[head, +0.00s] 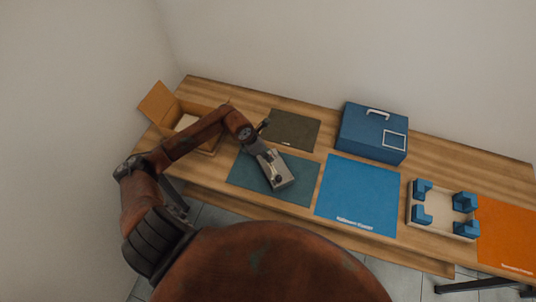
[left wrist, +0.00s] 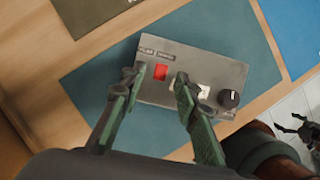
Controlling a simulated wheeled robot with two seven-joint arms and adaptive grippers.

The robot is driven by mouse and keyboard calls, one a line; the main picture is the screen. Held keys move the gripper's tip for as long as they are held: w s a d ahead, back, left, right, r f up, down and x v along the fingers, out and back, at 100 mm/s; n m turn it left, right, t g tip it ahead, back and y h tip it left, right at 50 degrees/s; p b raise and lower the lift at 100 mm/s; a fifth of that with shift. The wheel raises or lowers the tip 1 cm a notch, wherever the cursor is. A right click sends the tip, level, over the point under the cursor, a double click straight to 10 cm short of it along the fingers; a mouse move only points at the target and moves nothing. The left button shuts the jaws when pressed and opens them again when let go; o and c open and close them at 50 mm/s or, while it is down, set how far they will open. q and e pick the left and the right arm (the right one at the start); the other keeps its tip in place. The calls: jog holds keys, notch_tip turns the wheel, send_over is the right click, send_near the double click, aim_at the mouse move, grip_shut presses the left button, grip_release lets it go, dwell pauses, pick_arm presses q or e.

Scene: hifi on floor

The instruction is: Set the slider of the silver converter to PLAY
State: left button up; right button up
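The silver converter (head: 284,183) lies on the dark teal mat (head: 240,183). In the left wrist view the converter (left wrist: 210,67) shows a red slider piece (left wrist: 160,72), a pale switch or slot to its right, and a black knob (left wrist: 229,98) at its right end. Two small labels sit at its upper left; their text is hard to read. My left gripper (left wrist: 156,82) is open over the converter, its fingers on either side of the red piece with gaps. My right gripper (left wrist: 293,124) shows small at the right edge, over the floor, its fingers apart.
An open cardboard box (head: 205,142) stands at the left of the wooden table. An olive mat (head: 295,130), a blue case (head: 370,135), a blue mat (head: 358,195), a tray with blue corner blocks (head: 443,226) and an orange mat (head: 507,235) fill the rest.

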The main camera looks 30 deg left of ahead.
pick_arm(q)
jog(key=shift+w+d+f, duration=0.15)
jog(key=shift+w+f, duration=0.05)
jog(key=shift+f, duration=0.35)
grip_shut()
dwell(0.4)
